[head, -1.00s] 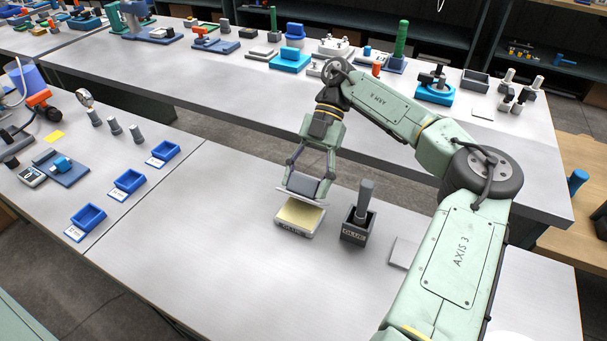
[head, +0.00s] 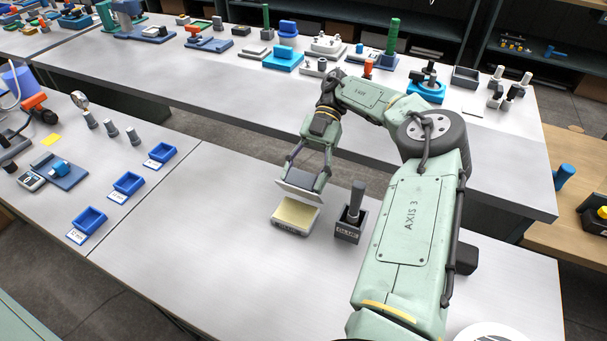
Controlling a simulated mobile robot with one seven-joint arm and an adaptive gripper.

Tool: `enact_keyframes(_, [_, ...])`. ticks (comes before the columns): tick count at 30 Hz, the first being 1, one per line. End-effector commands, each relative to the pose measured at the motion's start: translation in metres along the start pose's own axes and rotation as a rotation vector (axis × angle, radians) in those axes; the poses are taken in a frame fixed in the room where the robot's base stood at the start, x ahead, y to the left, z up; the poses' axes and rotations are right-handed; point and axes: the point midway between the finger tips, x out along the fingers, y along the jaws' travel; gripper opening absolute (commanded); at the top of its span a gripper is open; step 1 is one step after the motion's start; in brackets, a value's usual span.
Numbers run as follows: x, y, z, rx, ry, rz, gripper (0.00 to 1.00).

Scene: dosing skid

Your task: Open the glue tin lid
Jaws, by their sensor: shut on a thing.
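The glue tin (head: 295,216) sits on the near metal table, a low pale box with a yellowish top face showing. Its light grey lid (head: 300,190) is tilted above the tin, with a visible gap at the near side. My gripper (head: 305,180) is above the tin, shut on the lid. Whether the lid's far edge still touches the tin is hard to tell.
A dark holder (head: 348,229) with an upright grey handle (head: 356,200) stands just right of the tin. Small blue bins (head: 87,222) line the left. The table in front of the tin is clear.

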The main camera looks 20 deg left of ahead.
Motion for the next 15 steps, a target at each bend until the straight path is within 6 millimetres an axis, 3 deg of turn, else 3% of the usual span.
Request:
enact_keyframes(3, [-0.0008,0.0003,-0.0006,-0.001,-0.002,0.002,0.08])
enact_keyframes(4, [-0.0008,0.0003,-0.0006,-0.001,-0.002,0.002,0.58])
enact_keyframes(13, [-0.0003,0.0001,-0.0002,0.000,-0.001,0.001,0.78])
enact_keyframes(15, [-0.0002,0.0001,-0.0002,0.000,-0.001,0.001,0.78])
